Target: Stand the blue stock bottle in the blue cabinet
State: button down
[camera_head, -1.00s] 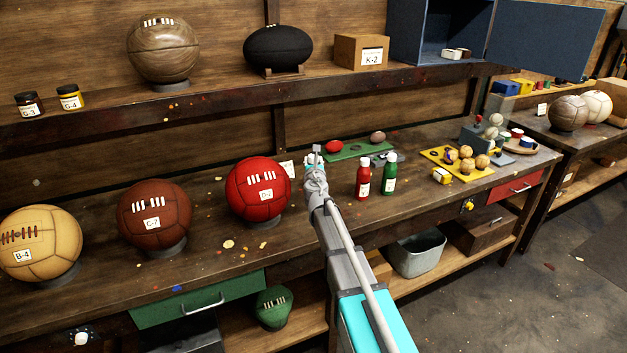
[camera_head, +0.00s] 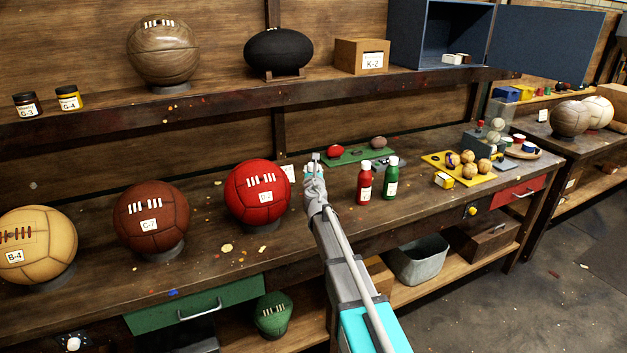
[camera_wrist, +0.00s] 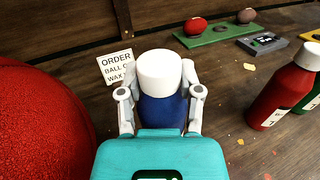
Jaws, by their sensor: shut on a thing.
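The blue stock bottle (camera_wrist: 162,108) with a white cap shows in the wrist view, upright between the fingers of my gripper (camera_wrist: 162,100), which is shut on it. In the head view my gripper (camera_head: 314,163) is over the workbench, between the red ball and the red bottle; my arm hides most of the blue bottle there. I cannot tell whether its base touches the bench. The blue cabinet (camera_head: 406,40) is on the upper shelf at the back right, its door (camera_head: 545,45) swung open to the right.
A red ball (camera_head: 257,195) stands close left of my gripper. A red bottle (camera_head: 364,184) and a green bottle (camera_head: 391,179) stand to its right. An order card (camera_wrist: 116,68) is behind. The shelf edge (camera_head: 240,100) runs above the bench, below the cabinet.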

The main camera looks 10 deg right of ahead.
jog(key=shift+f+b, duration=0.9)
jog(key=shift+f, duration=0.45)
jog(key=shift+c, duration=1.3)
grip_release()
jog(key=shift+s, duration=0.1)
jog(key=shift+r, duration=0.25)
jog(key=s, duration=1.2)
jog(key=shift+a, duration=0.45)
jog(key=shift+d, duration=0.1)
